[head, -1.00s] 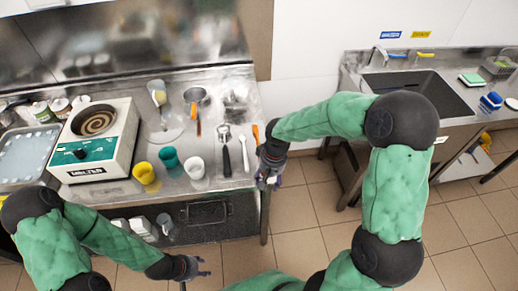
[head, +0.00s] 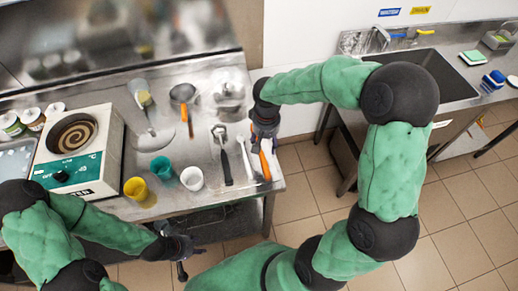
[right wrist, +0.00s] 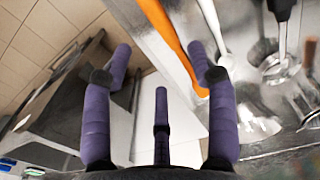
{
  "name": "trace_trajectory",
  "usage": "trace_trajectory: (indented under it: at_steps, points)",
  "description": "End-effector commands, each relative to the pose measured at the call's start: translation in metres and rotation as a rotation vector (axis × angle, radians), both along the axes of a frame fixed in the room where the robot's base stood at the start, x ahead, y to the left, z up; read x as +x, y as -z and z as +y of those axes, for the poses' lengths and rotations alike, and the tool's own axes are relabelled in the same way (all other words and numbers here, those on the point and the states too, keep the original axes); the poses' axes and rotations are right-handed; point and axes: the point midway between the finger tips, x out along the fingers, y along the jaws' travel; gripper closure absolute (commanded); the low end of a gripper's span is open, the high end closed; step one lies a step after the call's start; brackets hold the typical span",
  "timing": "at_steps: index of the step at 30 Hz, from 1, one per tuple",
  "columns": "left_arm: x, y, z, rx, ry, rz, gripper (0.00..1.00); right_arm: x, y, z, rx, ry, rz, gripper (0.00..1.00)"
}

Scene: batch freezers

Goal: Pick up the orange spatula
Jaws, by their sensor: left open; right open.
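The orange spatula (head: 265,166) lies at the right edge of the steel counter, its far end hidden under my right gripper. In the right wrist view, its orange handle (right wrist: 172,42) runs diagonally from the top toward the right-hand finger, which covers part of it. My right gripper (head: 264,138) is open and empty above the spatula; its spread purple fingers also show in the right wrist view (right wrist: 160,68). I cannot tell whether they touch the spatula. My left gripper (head: 184,260) is open and empty in front of the counter.
A white spoon (head: 247,160) and a black-handled scoop (head: 224,158) lie just left of the spatula. Yellow (head: 136,188), teal (head: 162,168) and white (head: 192,179) cups stand near the front edge, beside the melter (head: 66,178). Right of the counter is open floor.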

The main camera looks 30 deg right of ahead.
Motion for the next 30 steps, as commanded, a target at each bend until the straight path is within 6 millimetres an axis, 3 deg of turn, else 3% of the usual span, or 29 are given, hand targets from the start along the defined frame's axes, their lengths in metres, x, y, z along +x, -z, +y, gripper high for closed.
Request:
trace_trajectory:
  at_steps: [3, 14, 22, 30]
  points:
    - [0.0, 0.005, 0.0, 0.0, 0.0, 0.001, 0.54, 0.0, 0.018, 0.0, 0.0, 0.001, 0.001, 0.42]
    - [0.0, 0.011, 0.0, 0.0, 0.0, 0.0, 0.54, -0.004, 0.04, 0.002, 0.001, 0.0, 0.003, 0.42]
    - [0.0, 0.023, 0.0, 0.0, 0.0, 0.0, 0.54, -0.01, 0.077, 0.005, 0.0, 0.001, 0.002, 0.42]
    - [0.0, 0.022, 0.0, 0.0, 0.0, 0.0, 0.54, -0.009, 0.08, 0.005, 0.001, 0.0, -0.001, 0.42]
